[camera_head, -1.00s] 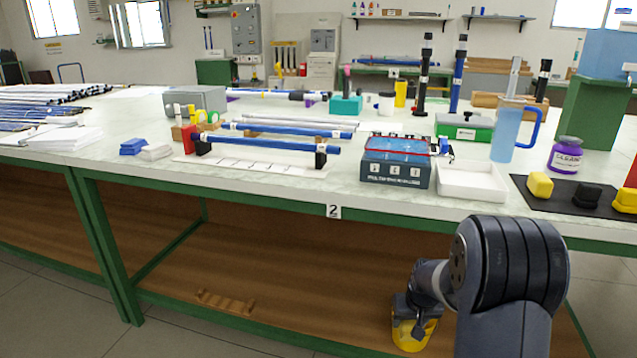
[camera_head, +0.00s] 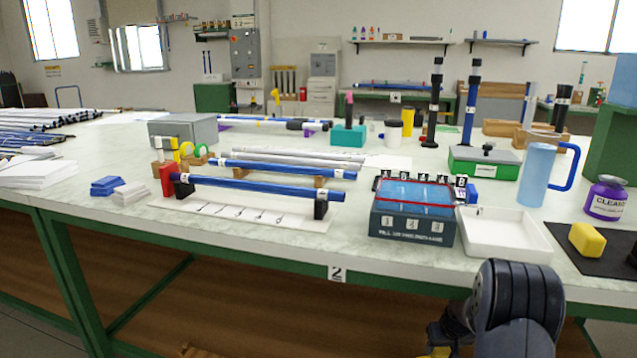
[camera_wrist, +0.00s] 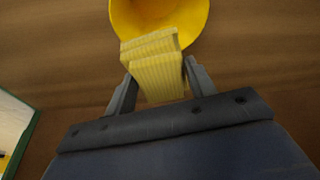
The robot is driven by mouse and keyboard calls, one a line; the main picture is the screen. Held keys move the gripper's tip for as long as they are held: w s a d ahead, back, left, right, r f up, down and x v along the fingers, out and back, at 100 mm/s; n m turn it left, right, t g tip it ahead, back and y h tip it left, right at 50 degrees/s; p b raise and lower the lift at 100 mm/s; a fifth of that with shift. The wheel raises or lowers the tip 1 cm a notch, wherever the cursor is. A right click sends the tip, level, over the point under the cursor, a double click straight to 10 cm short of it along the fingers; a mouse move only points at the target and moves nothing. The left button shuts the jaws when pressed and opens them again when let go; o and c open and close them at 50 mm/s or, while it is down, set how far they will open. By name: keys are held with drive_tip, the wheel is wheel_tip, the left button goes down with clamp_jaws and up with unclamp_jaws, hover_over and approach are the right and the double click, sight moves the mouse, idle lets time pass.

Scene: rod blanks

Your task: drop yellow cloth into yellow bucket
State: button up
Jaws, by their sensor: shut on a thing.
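My gripper (camera_wrist: 158,76) is shut on a folded, ribbed pale yellow cloth (camera_wrist: 152,62) in the wrist view. The cloth sticks out past the fingertips. A round yellow bucket (camera_wrist: 162,14) shows at the top of the wrist view, cut off by the frame edge. The cloth overlaps its near edge in the picture; I cannot tell whether they touch. In the head view my gripper (camera_head: 440,336) is at the bottom edge, below the table's front edge and mostly cut off. A small patch of yellow there is too cropped to identify.
The long table (camera_head: 290,258) has a green frame and a brown board below. Near its front edge are a blue box (camera_head: 412,232), a white tray (camera_head: 508,240) and a yellow block (camera_head: 587,240) on a black mat. A blue jug (camera_head: 537,178) stands behind.

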wheel_tip(320, 180, down, 6)
drive_tip(key=b, duration=0.3)
drive_tip(key=shift+b, duration=0.3)
drive_tip(key=o, duration=1)
drive_tip(key=shift+o, duration=0.2)
drive_tip(key=p+v, duration=0.3)
drive_tip(key=v, duration=0.4)
drive_tip(key=shift+s+r, duration=0.15)
drive_tip(key=shift+r, duration=0.1)
drive_tip(key=shift+f, duration=0.1)
